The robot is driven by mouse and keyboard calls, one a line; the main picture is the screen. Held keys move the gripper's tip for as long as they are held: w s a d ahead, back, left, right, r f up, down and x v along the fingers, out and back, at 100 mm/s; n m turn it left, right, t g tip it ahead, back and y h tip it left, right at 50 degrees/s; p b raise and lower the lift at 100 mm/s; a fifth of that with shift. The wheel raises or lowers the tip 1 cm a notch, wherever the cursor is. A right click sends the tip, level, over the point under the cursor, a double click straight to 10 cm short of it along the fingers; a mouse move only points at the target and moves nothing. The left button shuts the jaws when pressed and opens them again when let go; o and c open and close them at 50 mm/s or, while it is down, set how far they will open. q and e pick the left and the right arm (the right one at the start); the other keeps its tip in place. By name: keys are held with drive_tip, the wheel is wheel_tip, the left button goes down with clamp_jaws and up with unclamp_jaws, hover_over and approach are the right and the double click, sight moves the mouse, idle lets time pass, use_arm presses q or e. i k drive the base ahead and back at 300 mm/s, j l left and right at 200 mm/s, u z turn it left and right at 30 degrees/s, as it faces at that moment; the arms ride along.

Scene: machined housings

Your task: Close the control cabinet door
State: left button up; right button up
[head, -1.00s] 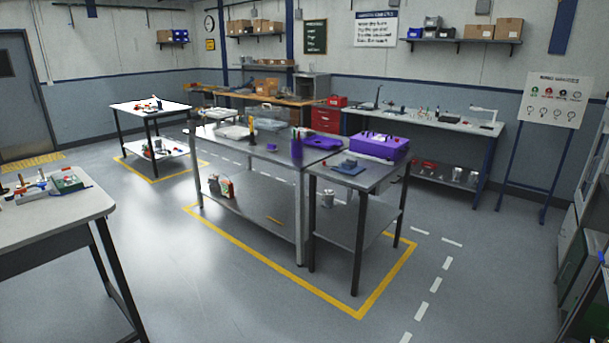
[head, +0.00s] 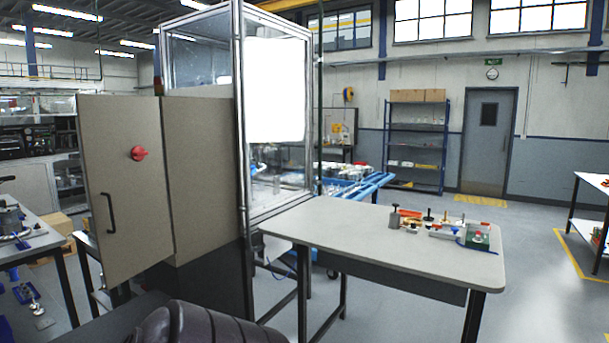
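The control cabinet (head: 205,165) is a beige box at the left in the head view, beside a tall glazed machine enclosure. Its door (head: 125,215) is a beige panel with a red rotary knob (head: 138,153) and a black vertical handle (head: 108,213) near its left edge. The door panel meets the neighbouring beige face at a vertical seam and stands at an angle to it. The cabinet interior is not visible, and I cannot tell how far the door stands open. Neither of my grippers shows in the view.
A light-topped table (head: 370,235) with small tools and parts stands right of the cabinet. A workbench (head: 30,240) with parts stands at the far left, near the door's handle edge. The glazed enclosure (head: 275,120) rises behind. Open floor lies to the right.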

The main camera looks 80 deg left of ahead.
sight(128, 197)
drive_tip(key=u, duration=2.9)
